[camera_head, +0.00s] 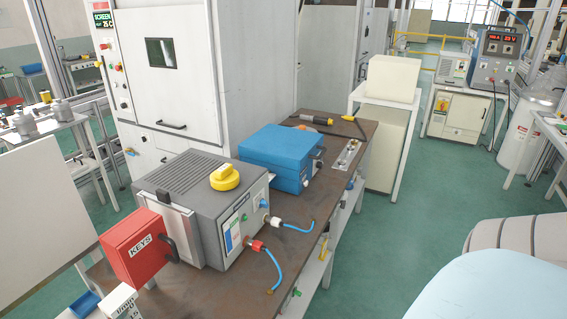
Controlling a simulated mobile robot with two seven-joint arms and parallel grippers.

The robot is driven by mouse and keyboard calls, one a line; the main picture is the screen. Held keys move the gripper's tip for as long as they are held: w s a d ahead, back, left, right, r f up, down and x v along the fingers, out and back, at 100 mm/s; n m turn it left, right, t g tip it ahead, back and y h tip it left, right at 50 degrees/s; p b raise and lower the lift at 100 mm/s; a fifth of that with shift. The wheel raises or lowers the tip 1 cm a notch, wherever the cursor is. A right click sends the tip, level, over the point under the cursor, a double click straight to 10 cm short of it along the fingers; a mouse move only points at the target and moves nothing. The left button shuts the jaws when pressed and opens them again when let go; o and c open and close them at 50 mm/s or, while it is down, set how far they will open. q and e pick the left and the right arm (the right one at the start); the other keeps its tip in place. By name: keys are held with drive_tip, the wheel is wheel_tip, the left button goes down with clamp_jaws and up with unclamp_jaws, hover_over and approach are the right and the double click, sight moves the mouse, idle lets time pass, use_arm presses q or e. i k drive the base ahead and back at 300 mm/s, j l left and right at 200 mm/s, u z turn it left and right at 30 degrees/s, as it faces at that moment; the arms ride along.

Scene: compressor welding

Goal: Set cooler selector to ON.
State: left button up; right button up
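No cooler label can be read in the head view. A cream cabinet (466,122) at the far right, under a welding power source (497,52) with lit red displays, carries a small red and yellow rotary switch (442,104) on its front. The switch is too small to tell its position. Neither gripper is in view.
The brown bench (335,170) also holds a red KEYS box (137,247) and a blue case (275,157). A cream box on a white stand (392,80) is beyond its far end. Green floor (425,220) lies open between the bench and the cabinet.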

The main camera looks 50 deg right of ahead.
sight(263, 203)
drive_tip(key=l+z, duration=0.2)
drive_tip(key=z, duration=0.25)
drive_tip(key=k+l+z, duration=0.1)
drive_tip(key=l+z, duration=0.15)
drive_tip(key=z, duration=0.2)
drive_tip(key=i+l+z, duration=0.1)
drive_tip(key=i+l, duration=0.15)
